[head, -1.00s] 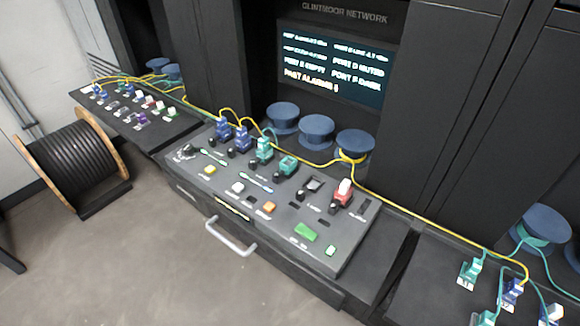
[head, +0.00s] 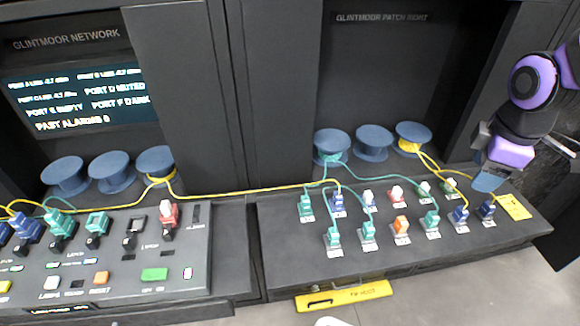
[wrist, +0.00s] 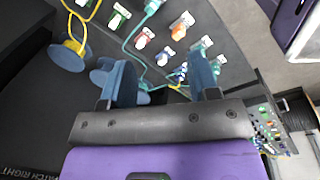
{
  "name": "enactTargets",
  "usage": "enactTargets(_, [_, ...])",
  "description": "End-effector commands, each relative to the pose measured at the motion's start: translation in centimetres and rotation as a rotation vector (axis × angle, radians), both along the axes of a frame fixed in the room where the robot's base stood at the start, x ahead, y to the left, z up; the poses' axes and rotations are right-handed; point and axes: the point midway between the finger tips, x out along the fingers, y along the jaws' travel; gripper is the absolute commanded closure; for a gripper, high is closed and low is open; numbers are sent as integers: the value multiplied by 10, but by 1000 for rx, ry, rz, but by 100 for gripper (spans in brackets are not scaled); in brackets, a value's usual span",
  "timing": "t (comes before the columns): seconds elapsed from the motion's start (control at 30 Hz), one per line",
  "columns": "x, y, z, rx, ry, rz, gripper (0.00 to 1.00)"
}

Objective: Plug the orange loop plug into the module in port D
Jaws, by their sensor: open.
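The orange loop plug (head: 401,226) stands upright in the front row of the right-hand patch desk, between teal plugs; it also shows in the wrist view (wrist: 180,27). The module I take to be in port D (head: 97,224) is teal and sits on the left console, beside an empty dark port. The small port labels are hard to read. My gripper (head: 485,181) is over the right part of the patch desk, apart from the orange plug. In the wrist view its two blue-grey fingers (wrist: 163,85) are spread with nothing held between them.
Several teal, blue, white, red and green plugs crowd around the orange one on the patch desk (head: 290,262). Yellow and teal cables run from blue reels (head: 372,143) behind. A screen (head: 80,95) reads "PORT D MUTED".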

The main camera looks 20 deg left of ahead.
Motion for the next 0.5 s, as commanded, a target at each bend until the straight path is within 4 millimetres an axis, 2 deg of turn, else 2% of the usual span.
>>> enactTargets(0.03, [3,13,-18,-13,25,82,45])
enactTargets(0.1, [7,29,-40,-27,49,197,45])
enactTargets(0.3, [8,67,-95,-46,104,471,45])
enactTargets(0.5, [5,86,-124,-51,131,615,45])
